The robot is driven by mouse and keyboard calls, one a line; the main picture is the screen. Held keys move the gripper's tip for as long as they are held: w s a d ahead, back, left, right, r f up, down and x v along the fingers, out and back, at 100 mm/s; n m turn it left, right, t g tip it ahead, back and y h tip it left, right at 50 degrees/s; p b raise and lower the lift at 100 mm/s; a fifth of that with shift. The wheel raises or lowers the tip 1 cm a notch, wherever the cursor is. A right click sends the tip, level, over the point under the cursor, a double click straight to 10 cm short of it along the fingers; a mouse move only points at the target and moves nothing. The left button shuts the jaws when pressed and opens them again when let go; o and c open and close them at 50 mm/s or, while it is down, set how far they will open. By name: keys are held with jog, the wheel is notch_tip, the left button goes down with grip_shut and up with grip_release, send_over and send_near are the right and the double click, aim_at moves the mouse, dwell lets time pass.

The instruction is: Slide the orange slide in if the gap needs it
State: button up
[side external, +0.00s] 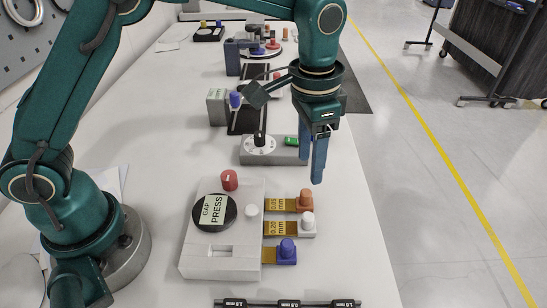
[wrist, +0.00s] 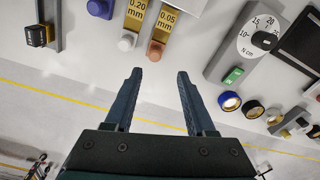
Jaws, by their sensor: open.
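The orange slide (side external: 306,199) is a brass strip with an orange knob, marked 0.05 mm. It sticks out of the right side of the grey gap press (side external: 192,257), beside a white-knobbed 0.20 mm slide (side external: 308,220) and a blue-knobbed slide (side external: 287,250). The press has a black disc labelled GAP PRESS, a red knob and a white button; no gap reading is legible. My gripper (side external: 311,172) is open and empty, above and behind the slides. In the wrist view, the orange knob (wrist: 155,50) appears just beyond and between my fingertips (wrist: 159,75), apart from them.
A dial box (side external: 262,155) with a green button stands behind the press. A dark bar (side external: 288,303) lies in front. More fixtures line the table towards the back. The table's right edge is close to the slides, with open floor beyond.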

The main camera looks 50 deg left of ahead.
aim_at(306, 191)
jog(key=shift+s+d+f+g, duration=0.15)
jog(key=shift+s+f, duration=0.05)
jog(key=shift+f, duration=0.4)
jog(key=shift+s+d+f+g, duration=0.1)
jog(key=shift+s+f+g, duration=0.1)
jog(key=shift+f, duration=2.6)
grip_shut()
